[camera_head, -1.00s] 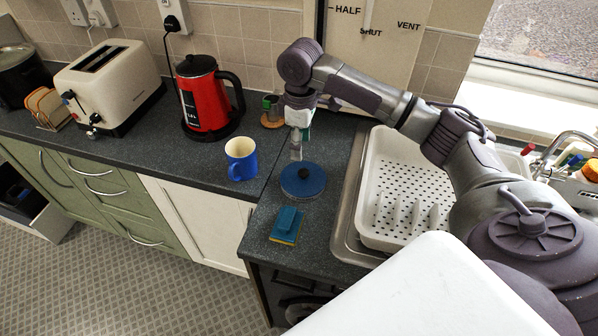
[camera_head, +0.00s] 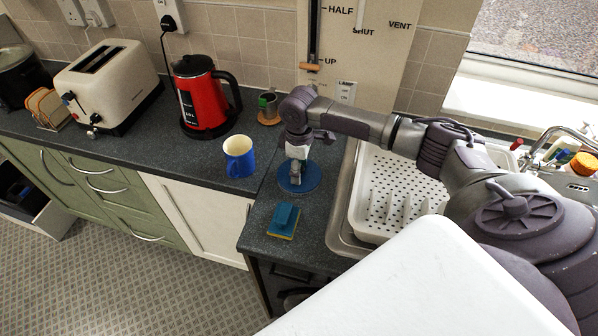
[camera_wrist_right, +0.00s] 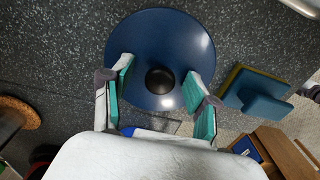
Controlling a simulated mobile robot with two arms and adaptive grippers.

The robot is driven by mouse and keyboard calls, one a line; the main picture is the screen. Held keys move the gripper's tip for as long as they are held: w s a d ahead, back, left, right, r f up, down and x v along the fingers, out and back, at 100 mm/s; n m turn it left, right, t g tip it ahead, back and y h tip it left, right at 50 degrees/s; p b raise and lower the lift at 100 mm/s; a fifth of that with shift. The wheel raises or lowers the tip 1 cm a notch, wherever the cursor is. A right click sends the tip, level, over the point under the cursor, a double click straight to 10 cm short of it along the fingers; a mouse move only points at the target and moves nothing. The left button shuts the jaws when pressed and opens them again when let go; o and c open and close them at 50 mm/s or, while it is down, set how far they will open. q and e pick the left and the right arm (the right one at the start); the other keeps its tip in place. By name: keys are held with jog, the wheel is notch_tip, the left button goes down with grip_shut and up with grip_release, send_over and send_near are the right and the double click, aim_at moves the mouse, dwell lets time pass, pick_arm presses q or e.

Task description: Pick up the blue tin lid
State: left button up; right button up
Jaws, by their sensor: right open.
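The blue tin lid (camera_head: 300,177) is a round blue disc with a dark knob, lying flat on the dark worktop. In the right wrist view the lid (camera_wrist_right: 160,32) fills the upper middle, with its black knob (camera_wrist_right: 159,81) near the centre. My right gripper (camera_head: 296,180) points down over the lid and hides its middle in the head view. In the right wrist view the right gripper (camera_wrist_right: 160,88) is open, with one teal-padded finger on each side of the knob. Whether the fingertips touch the lid cannot be told. My left gripper is not in view.
A blue mug (camera_head: 239,157) stands left of the lid. A blue and yellow sponge (camera_head: 284,221) lies in front of it. A white dish rack (camera_head: 392,196) is to the right. A red kettle (camera_head: 204,97) and a toaster (camera_head: 110,84) stand further left.

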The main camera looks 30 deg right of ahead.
grip_shut()
jog(key=shift+r, duration=0.1)
